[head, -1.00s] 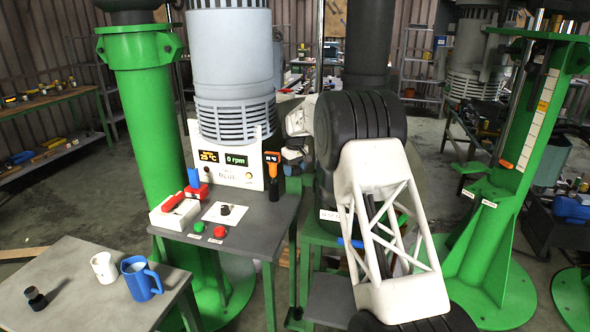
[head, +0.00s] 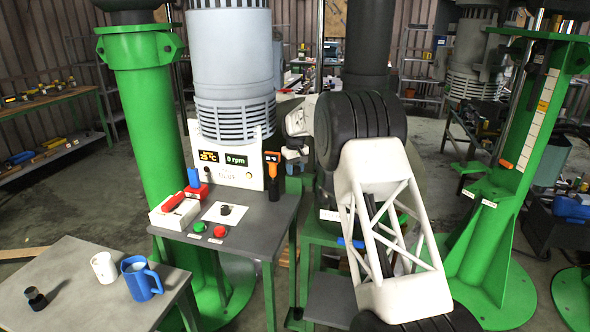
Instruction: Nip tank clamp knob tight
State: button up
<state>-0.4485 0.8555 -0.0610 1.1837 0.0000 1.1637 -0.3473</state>
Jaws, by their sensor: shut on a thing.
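My gripper (head: 293,156) is at the upper left side of the dark tank (head: 325,192), just right of the control panel. It is small and partly dark in the head view. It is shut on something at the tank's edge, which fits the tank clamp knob. The knob itself is hidden by the fingers, so I cannot see its angle. My arm covers most of the tank and whatever clamp parts lie behind it.
The control panel (head: 232,176) reads 0 rpm. An orange-and-black handheld tool (head: 272,168) stands close to my gripper's left. Red and green buttons (head: 219,231) sit on the grey bench. A blue mug (head: 141,278) and white cup (head: 104,268) stand on the front left table.

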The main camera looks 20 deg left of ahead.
aim_at(296, 167)
jog(key=m, duration=0.8)
jog(key=shift+d+m, duration=0.1)
jog(key=shift+m, duration=0.3)
jog(key=shift+r, duration=0.1)
jog(key=o, duration=0.9)
jog(key=shift+r, duration=3.85)
